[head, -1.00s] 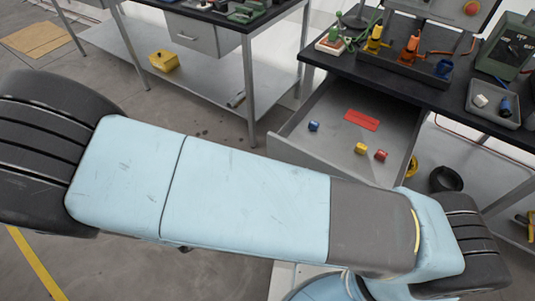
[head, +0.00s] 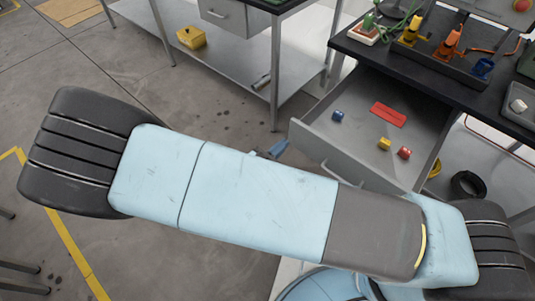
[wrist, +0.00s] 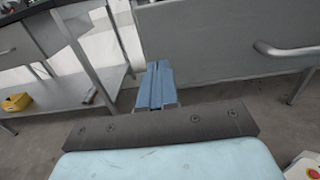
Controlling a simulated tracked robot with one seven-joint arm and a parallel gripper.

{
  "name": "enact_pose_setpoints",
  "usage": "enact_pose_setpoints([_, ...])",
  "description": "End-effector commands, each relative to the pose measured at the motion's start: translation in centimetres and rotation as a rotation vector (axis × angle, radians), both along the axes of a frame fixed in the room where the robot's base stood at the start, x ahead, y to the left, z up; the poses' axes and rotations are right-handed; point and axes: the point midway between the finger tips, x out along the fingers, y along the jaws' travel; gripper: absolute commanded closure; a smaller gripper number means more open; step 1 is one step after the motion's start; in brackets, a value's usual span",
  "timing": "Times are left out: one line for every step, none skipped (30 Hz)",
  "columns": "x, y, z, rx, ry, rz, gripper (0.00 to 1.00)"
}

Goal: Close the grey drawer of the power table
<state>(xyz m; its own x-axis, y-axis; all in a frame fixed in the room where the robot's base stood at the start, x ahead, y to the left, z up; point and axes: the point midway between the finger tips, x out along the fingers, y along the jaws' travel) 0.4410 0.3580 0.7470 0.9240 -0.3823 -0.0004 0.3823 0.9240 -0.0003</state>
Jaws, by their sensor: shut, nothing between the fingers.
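The grey drawer (head: 352,145) of the power table (head: 385,61) is pulled out in the head view, with a blue piece, a yellow piece, a red piece and a red plate inside. Its front panel also fills the upper right of the wrist view (wrist: 215,48), with a bar handle (wrist: 285,49). My gripper (wrist: 157,68) is shut and empty in the wrist view, its blue fingers pointing at the left part of the panel. In the head view its tip (head: 277,149) shows past my arm, just left of the drawer front. I cannot tell whether it touches the panel.
Several tools and boxes stand on the power table's black top. Another table with a closed grey drawer (head: 222,16) stands at the back left, a yellow bin (head: 191,37) on its lower shelf. Open floor (head: 60,70) lies left of my arm.

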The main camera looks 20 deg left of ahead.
Motion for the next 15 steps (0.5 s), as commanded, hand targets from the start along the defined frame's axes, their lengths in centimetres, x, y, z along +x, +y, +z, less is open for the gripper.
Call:
enact_pose_setpoints([0.7,-0.3,0.0,-0.002,-0.001,-0.001,1.00])
enact_pose_setpoints([1.1,-0.5,0.0,-0.001,-0.001,-0.001,1.00])
enact_pose_setpoints([1.5,-0.7,0.0,-0.002,0.000,-0.001,1.00])
enact_pose_setpoints([1.8,-0.8,0.0,-0.002,-0.001,-0.001,1.00])
enact_pose_setpoints([2.1,-0.9,0.0,-0.002,-0.001,-0.001,1.00])
enact_pose_setpoints([2.4,-1.0,0.0,-0.001,-0.001,0.000,1.00])
enact_pose_setpoints([2.6,-1.1,0.0,-0.001,-0.001,0.000,1.00])
enact_pose_setpoints([2.7,-1.1,0.0,-0.001,0.000,0.000,1.00])
enact_pose_setpoints([2.9,-1.2,0.0,0.000,0.000,0.000,1.00])
enact_pose_setpoints([3.0,-1.2,0.0,0.000,0.000,0.000,1.00])
enact_pose_setpoints([3.1,-1.3,0.0,0.000,-0.001,0.000,1.00])
enact_pose_setpoints([3.1,-1.3,0.0,0.000,-0.001,0.000,1.00])
enact_pose_setpoints([3.1,-1.3,0.0,0.000,0.000,0.000,1.00])
enact_pose_setpoints([3.2,-1.3,0.0,0.000,0.000,0.000,1.00])
enact_pose_setpoints([3.2,-1.3,0.0,0.000,0.000,0.001,1.00])
